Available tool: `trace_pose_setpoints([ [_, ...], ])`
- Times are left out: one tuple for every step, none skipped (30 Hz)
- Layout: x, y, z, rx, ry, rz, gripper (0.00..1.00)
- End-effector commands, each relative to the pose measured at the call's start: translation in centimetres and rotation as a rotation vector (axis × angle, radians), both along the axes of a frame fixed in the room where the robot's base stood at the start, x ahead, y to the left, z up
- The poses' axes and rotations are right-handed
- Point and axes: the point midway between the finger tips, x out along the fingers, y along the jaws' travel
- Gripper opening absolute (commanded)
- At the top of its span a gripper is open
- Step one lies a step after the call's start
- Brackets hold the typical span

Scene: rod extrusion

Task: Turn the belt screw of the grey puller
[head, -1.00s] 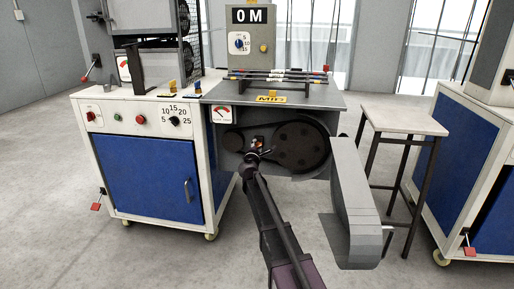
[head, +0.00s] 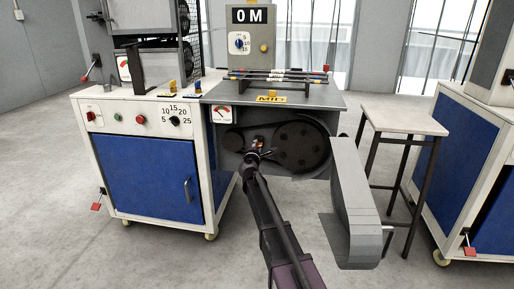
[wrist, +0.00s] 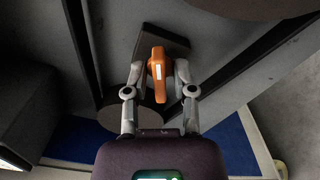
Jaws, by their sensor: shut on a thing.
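The grey puller (head: 320,99) has its belt side facing me, with a dark belt around a small pulley (head: 233,140) and a large dark pulley (head: 302,146). The belt screw has an orange handle with a white stripe (wrist: 158,88) in the wrist view. My gripper (wrist: 162,66) has one finger on each side of this handle and is shut on it. In the head view my gripper (head: 254,149) is between the two pulleys, and my arm hides part of the belt side. The screw's shaft is hidden behind the handle.
A grey cover (head: 355,200) stands open right of the pulleys, close to my arm. A round dial (head: 221,113) is on the puller's upper left. A blue-doored cabinet (head: 147,180) is at the left and a small table (head: 403,119) at the right.

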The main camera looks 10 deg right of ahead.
Motion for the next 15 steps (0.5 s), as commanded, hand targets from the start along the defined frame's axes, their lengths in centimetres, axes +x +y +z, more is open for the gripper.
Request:
trace_pose_setpoints([
  [0.07, -0.01, 0.02, 0.023, -0.008, 0.0, 0.0],
  [0.06, -0.01, 0.02, 0.038, -0.013, 0.0, 0.0],
  [0.07, -0.01, 0.02, 0.061, -0.021, 0.0, 0.0],
  [0.07, -0.01, 0.02, 0.079, -0.027, 0.0, 0.0],
  [0.07, -0.01, 0.02, 0.097, -0.033, 0.0, 0.0],
  [0.07, -0.01, 0.03, 0.123, -0.042, 0.0, 0.0],
  [0.08, -0.01, 0.03, 0.144, -0.049, 0.0, 0.0],
  [0.08, -0.01, 0.03, 0.165, -0.056, 0.0, 0.0],
  [0.08, -0.02, 0.03, 0.191, -0.065, 0.0, 0.0],
  [0.08, -0.02, 0.03, 0.211, -0.072, 0.0, 0.0],
  [0.08, -0.02, 0.03, 0.231, -0.079, 0.0, 0.0],
  [0.09, -0.02, 0.04, 0.256, -0.088, 0.0, 0.0],
  [0.09, -0.02, 0.04, 0.274, -0.094, 0.0, 0.0],
  [0.09, -0.02, 0.04, 0.292, -0.1, 0.0, 0.0],
  [0.08, -0.03, 0.04, 0.315, -0.108, 0.0, 0.0],
])
